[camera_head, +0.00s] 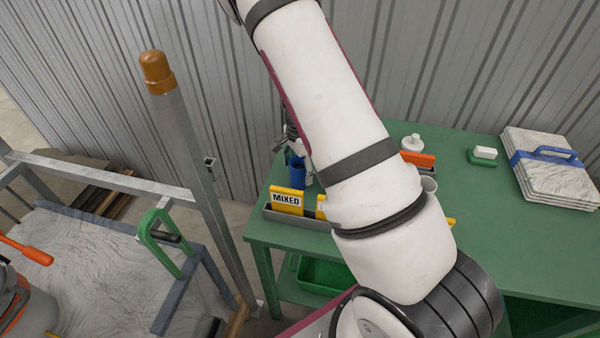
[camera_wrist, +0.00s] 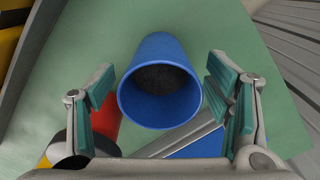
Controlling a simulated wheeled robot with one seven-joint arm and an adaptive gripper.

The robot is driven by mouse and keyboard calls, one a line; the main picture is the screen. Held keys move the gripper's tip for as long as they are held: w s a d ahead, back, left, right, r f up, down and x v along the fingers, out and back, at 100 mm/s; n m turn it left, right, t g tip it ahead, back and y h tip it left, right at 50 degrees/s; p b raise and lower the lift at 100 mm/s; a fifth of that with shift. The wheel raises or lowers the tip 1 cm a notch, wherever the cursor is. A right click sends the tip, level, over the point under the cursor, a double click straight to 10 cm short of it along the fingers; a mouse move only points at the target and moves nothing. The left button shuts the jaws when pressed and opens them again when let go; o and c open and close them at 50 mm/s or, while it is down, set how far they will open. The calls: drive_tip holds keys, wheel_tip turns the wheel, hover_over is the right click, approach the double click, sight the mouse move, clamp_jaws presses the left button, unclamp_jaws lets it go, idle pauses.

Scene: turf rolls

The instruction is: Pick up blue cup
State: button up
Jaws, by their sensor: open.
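The blue cup (camera_wrist: 160,50) stands on the green table in the wrist view, its round mouth facing the camera and its inside dark. My gripper (camera_wrist: 163,92) is open, with one teal-padded finger on each side of the cup and a gap on both sides. The fingers do not appear to touch it. In the head view the blue cup (camera_head: 298,172) shows at the left end of the green table (camera_head: 465,225), just left of my arm. My gripper (camera_head: 296,148) is mostly hidden there behind my arm.
A grey tray with a yellow "MIXED" sign (camera_head: 287,200) stands at the table's front left edge. A red object (camera_wrist: 106,115) lies left of the cup in the wrist view. A white-and-blue bundle (camera_head: 550,165) lies far right. A corrugated wall (camera_head: 480,60) stands behind the table.

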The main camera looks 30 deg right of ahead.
drive_tip(key=c, duration=1.3)
drive_tip(key=shift+c, duration=0.2)
drive_tip(key=shift+r, duration=0.1)
wheel_tip(320, 180, up, 9)
drive_tip(key=shift+b, duration=0.5)
drive_tip(key=shift+r, duration=0.4)
drive_tip(key=shift+r, duration=0.1)
